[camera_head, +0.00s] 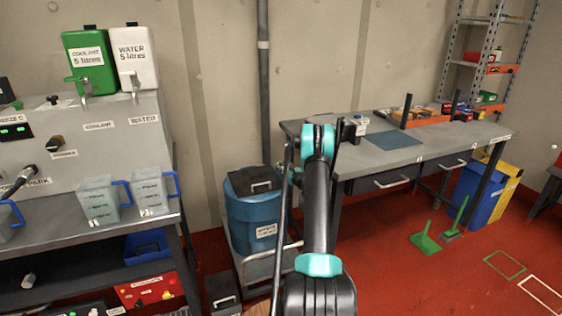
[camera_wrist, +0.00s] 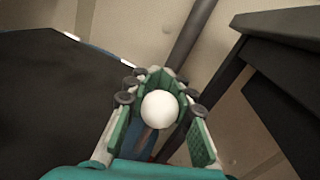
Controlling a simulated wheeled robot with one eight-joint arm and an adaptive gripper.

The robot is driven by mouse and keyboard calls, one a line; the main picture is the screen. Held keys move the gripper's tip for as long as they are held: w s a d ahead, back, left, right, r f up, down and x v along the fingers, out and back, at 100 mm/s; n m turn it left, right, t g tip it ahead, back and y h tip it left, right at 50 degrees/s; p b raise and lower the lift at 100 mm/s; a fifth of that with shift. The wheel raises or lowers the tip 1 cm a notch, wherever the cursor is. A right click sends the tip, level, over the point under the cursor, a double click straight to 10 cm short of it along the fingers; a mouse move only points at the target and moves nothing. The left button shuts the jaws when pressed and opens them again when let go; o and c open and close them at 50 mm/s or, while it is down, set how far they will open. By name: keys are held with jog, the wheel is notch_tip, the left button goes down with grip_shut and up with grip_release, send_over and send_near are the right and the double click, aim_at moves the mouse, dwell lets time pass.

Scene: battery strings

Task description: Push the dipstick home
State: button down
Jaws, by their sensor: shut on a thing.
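My gripper (camera_wrist: 160,88) shows in the wrist view with its green-padded fingers on both sides of a white round knob (camera_wrist: 160,109). It is shut on this knob. The knob hides most of what lies beyond it, so I cannot tell whether a dipstick shaft runs from it or how deep it sits. In the head view my own arm reaches forward in the middle and hides the gripper and the knob. No dipstick can be made out there.
A blue drum (camera_head: 251,218) stands on a trolley left of my arm. A grey workbench (camera_head: 390,152) is behind to the right. A bench with jugs (camera_head: 98,200) is at the left.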

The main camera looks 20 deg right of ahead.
jog(key=shift+f, duration=0.35)
jog(key=c, duration=1.3)
grip_release()
jog(key=shift+s, duration=0.1)
jog(key=v, duration=1.2)
